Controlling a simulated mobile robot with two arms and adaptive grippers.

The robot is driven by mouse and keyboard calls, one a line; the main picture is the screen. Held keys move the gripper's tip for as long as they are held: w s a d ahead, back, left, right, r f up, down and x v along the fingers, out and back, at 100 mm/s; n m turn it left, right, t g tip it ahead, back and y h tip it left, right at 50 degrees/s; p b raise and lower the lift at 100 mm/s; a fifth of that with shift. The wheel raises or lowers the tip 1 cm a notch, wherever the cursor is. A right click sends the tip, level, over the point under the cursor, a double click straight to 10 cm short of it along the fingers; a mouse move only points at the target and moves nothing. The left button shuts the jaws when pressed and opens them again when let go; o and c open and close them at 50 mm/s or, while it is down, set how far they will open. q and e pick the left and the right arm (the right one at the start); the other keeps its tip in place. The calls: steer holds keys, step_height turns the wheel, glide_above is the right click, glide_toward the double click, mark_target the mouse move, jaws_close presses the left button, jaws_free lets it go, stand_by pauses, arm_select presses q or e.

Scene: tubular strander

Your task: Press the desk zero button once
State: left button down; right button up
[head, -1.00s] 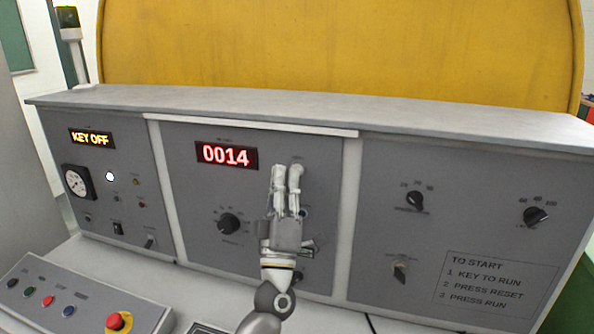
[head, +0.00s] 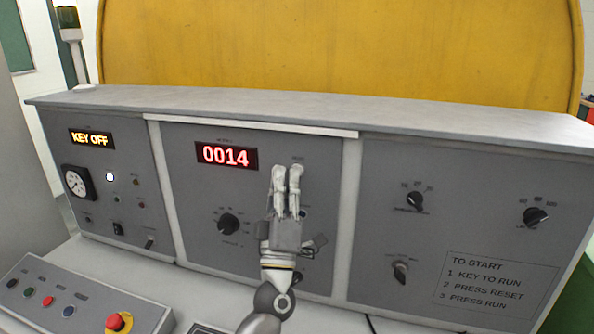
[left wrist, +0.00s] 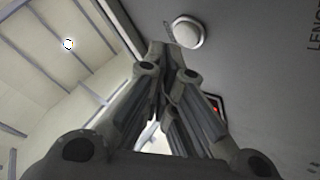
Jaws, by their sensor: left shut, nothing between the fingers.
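My left gripper (head: 287,172) is shut and empty, its fingers pointing up in front of the desk's middle panel, right of the red counter display (head: 226,155) reading 0014. In the left wrist view my left gripper (left wrist: 168,50) has its fingertips together close to a pale round button (left wrist: 188,31) on the grey panel. The button sits just beyond and to the right of the tips; I cannot tell whether they touch. Its label is not readable. In the head view the fingers appear to hide this button. My right gripper is not in view.
A dark knob (head: 228,224) is left of the gripper. A lit KEY OFF sign (head: 91,138) and a gauge (head: 77,182) are on the left panel. A red emergency button (head: 118,322) stands on the sloped box at front left. The desk's top ledge (head: 300,112) juts above the panels.

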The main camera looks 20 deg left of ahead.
arm_select(q)
steer(key=shift+w, duration=0.2)
steer(key=shift+w, duration=0.25)
steer(key=shift+w, duration=0.35)
stand_by(0.6)
steer(key=shift+s, duration=0.8)
steer(key=s+p, duration=0.2)
steer(key=s, duration=0.3)
stand_by(0.4)
